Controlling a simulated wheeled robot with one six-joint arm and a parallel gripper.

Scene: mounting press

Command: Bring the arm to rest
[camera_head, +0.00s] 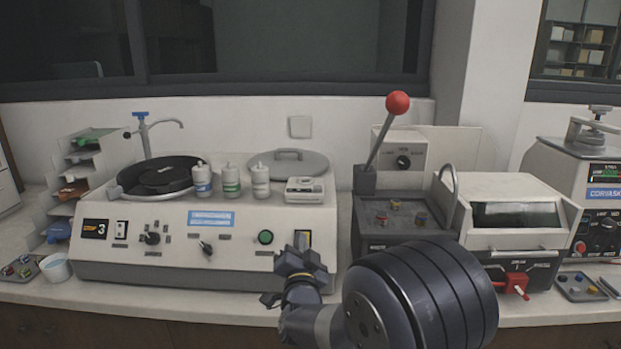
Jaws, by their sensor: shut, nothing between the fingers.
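My gripper (283,289) is dark grey and sits at the lower middle of the head view. It is in front of the polishing machine's front panel, near its right end. Its fingers look closed, with nothing seen between them. My arm's thick dark link fills the lower middle right and hides part of the bench edge. I cannot tell from this one view whether the gripper touches the panel or the bench.
Left is the polishing machine (120,245) with several bottles on top. Right of my gripper stands the press with a red-knobbed lever (397,103), then a white clear-windowed machine (517,212). A small tray (580,287) lies far right. Bench front (150,305) left is clear.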

